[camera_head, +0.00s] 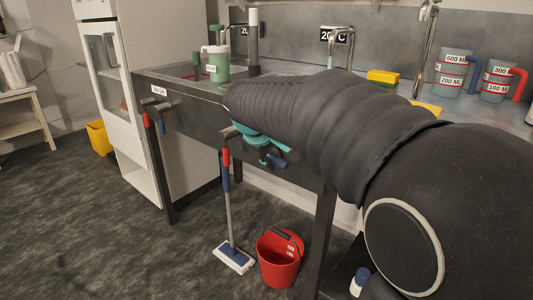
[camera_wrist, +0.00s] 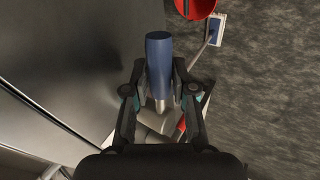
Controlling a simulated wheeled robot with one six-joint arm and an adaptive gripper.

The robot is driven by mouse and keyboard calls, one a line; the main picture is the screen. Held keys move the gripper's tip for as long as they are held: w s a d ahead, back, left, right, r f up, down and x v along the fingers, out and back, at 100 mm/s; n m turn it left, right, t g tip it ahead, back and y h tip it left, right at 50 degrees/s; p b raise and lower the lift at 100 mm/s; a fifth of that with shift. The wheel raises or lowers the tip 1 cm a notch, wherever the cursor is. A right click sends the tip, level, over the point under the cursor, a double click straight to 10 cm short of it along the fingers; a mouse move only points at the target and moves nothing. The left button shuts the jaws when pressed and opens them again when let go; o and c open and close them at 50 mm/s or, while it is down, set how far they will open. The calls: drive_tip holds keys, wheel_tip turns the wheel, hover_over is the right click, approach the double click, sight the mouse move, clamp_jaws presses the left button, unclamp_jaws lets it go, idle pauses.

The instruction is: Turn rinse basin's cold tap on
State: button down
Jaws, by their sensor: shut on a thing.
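A blue tap handle (camera_wrist: 159,62) on a metal stem stands between the fingers of my gripper (camera_wrist: 158,88) in the wrist view. My gripper is shut on it. In the head view my gripper (camera_head: 262,150) is at the bench's front edge, partly hidden by my arm, and a bit of the blue handle (camera_head: 278,160) shows there. A red handle (camera_wrist: 181,125) shows beside the right finger in the wrist view. The basin by this tap is hidden behind my arm. I cannot tell the tap's flow from these frames.
Another red handle (camera_head: 147,120) and blue handle (camera_head: 161,127) hang at the bench's left end. A mop (camera_head: 230,215) and a red bucket (camera_head: 279,262) stand on the floor below. Measuring jugs (camera_head: 452,75) and a yellow sponge (camera_head: 383,76) are on the bench.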

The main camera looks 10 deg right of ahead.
drive_tip(key=shift+d, duration=0.15)
drive_tip(key=c, duration=0.9)
unclamp_jaws()
drive_tip(key=shift+d, duration=0.1)
drive_tip(key=shift+a, duration=0.2)
drive_tip(key=shift+a+r, duration=0.1)
drive_tip(key=shift+s+a+r, duration=0.1)
drive_tip(key=shift+a+r, duration=0.05)
drive_tip(key=shift+r, duration=0.15)
drive_tip(key=v, duration=1.1)
drive_tip(key=shift+s, duration=0.1)
